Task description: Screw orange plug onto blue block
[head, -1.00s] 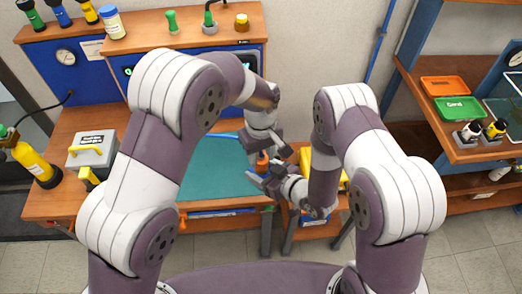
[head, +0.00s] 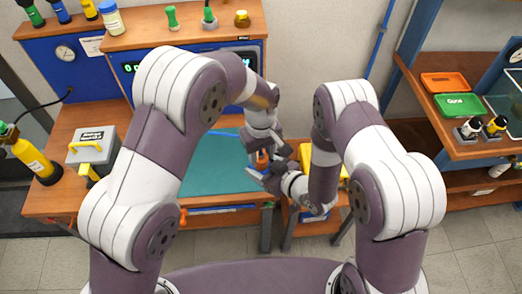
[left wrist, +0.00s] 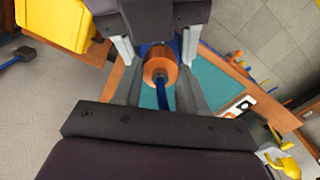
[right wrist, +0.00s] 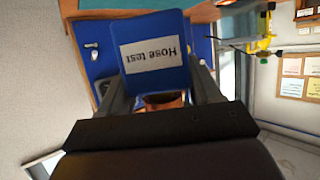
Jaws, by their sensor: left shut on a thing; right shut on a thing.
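The orange plug (left wrist: 160,66) is a short round piece with a blue hose (left wrist: 162,95). It sits between the fingers of my left gripper (left wrist: 162,85), which is shut on it. The blue block (right wrist: 157,55) has a white "Hose test" label and is between the fingers of my right gripper (right wrist: 162,95), which is shut on it. In the left wrist view, some blue shows right behind the plug, between the right gripper's fingers. The two grippers are close together in the head view, with the orange plug (head: 262,157) between them. Whether plug and block touch is hidden.
The workbench with a teal mat (head: 215,170) lies below and left of the grippers. A yellow bin (head: 306,156) is just right of them. A grey case (head: 93,146) and a yellow bottle (head: 36,160) stand at left. Shelves with trays (head: 458,105) are at right.

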